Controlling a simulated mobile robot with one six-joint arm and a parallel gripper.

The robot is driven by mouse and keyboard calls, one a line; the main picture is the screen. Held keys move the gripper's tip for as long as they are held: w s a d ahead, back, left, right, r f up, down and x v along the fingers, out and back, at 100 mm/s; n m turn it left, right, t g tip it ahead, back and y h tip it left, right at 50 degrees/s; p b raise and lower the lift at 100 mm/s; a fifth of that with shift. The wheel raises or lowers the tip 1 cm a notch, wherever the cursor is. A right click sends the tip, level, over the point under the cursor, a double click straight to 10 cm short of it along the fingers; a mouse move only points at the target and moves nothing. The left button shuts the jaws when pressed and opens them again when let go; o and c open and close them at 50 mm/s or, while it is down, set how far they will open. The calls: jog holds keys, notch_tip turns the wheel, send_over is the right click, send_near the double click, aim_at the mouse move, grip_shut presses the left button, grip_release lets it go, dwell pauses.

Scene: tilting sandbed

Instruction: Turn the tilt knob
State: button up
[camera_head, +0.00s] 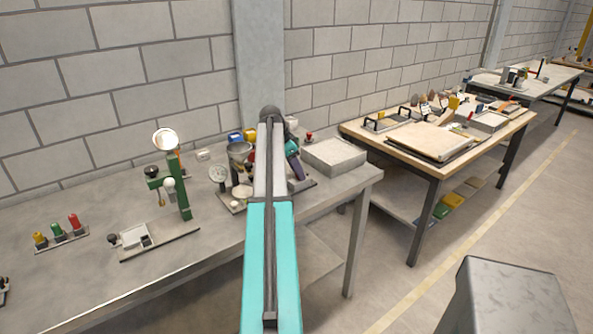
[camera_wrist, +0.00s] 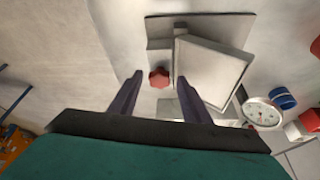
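A red lobed knob (camera_wrist: 159,77) sits on a light block beside the sandbed, a pale shallow tray (camera_wrist: 211,73) on a grey base plate. The knob lines up between the tips of my gripper (camera_wrist: 160,80) in the wrist view. My gripper's two dark fingers are spread, with a gap on each side of the knob and no visible contact. I cannot tell how far the knob is beyond the tips. In the head view, the pale tray (camera_head: 335,154) is at the bench's right end, with a small red knob (camera_head: 309,135) at its back left.
A dial gauge (camera_wrist: 262,114), a blue cap (camera_wrist: 282,97) and red parts are right of the tray. In the head view, a green stand (camera_head: 179,185) and coloured pegs (camera_head: 58,231) stand left on the bench. A second table (camera_head: 450,160) is at the right across a gap.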

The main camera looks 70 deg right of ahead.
jog(key=c, duration=0.8)
jog(key=shift+n+h, duration=0.3)
jog(key=shift+n, duration=0.5)
jog(key=o, duration=1)
jog(key=shift+t, duration=0.3)
jog(key=shift+a+r+b, duration=0.1)
jog(key=shift+r+b, duration=0.1)
jog(key=shift+b, duration=0.1)
jog(key=shift+b+v, duration=1.45)
jog(key=shift+v, duration=5.25)
